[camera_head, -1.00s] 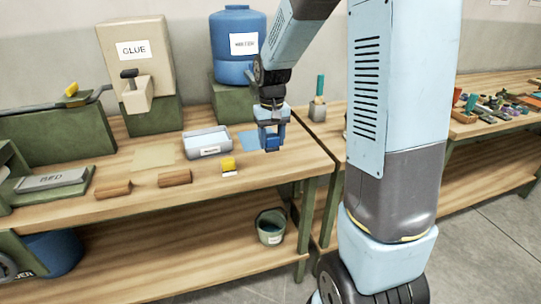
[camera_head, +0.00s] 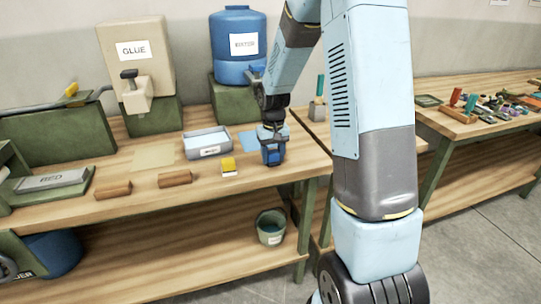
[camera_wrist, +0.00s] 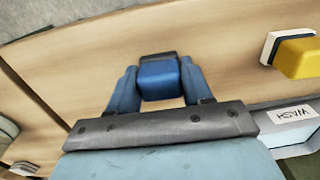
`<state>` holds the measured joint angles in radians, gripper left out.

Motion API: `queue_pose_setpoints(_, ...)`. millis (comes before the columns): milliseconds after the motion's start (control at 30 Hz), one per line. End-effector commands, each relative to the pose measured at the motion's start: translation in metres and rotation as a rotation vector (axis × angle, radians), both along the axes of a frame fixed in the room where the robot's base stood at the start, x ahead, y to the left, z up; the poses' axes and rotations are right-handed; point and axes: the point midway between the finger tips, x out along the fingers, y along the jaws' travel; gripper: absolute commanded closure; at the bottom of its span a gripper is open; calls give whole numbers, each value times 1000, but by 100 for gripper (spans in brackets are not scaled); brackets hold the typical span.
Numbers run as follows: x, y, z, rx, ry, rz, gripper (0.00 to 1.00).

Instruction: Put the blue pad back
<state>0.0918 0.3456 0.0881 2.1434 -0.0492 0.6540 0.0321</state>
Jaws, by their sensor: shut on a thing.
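The blue pad (camera_wrist: 160,80) is between the two fingers of my gripper (camera_wrist: 157,88), and its dark backing shows at the top in the wrist view. My gripper (camera_head: 271,156) is shut on the blue pad (camera_head: 271,157) over the front right part of the bench top; whether the pad touches the wood is unclear. A yellow pad (camera_head: 228,165) with a white base stands on the bench just left of my gripper. It also shows at the right of the wrist view (camera_wrist: 296,56). A light blue square (camera_head: 256,138) lies on the bench behind my gripper.
The tray labelled WASH (camera_head: 206,143) stands behind and left of my gripper. Two brown blocks (camera_head: 174,179) (camera_head: 113,190) lie further left. A tan square (camera_head: 153,155) lies behind them.

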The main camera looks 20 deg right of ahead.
Motion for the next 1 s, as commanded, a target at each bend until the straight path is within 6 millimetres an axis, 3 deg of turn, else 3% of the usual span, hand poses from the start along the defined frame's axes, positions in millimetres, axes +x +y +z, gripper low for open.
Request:
queue_pose_setpoints(233, 0, 0, -2, 0, 1, 1, 75)
queue_pose_setpoints(267, 0, 0, -1, 0, 0, 1, 48)
queue_pose_setpoints(500, 0, 1, -1, 0, 0, 1, 25)
queue_pose_setpoints(800, 0, 1, 2, 0, -1, 2, 25)
queue_pose_setpoints(1000, 0, 1, 25, -1, -3, 2, 25)
